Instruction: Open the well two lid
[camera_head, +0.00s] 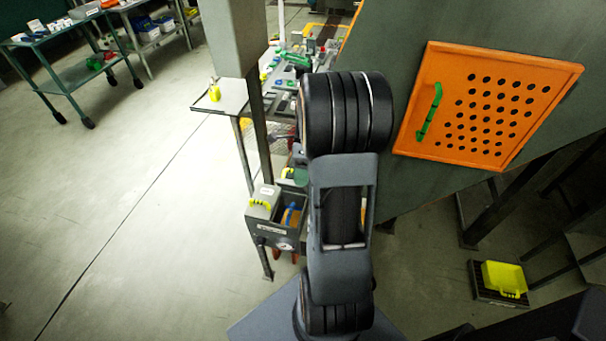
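A small grey box (276,236) is fixed low on the machine, left of my arm. Its left part is covered by a light grey lid (262,203) with a yellow handle (260,206), and the lid looks closed. Its right part is open and shows a blue item (291,213) inside. A label on the box front is too small to read, so I cannot tell for sure which lid is well two. My arm stands upright in the middle of the view. My gripper cannot be made out; it seems hidden behind the arm.
A orange perforated panel (482,106) with a green handle (430,112) is on the machine at right. A cluttered bench (222,96) stands behind my arm. A green cart (76,72) is at far left. The left floor is clear.

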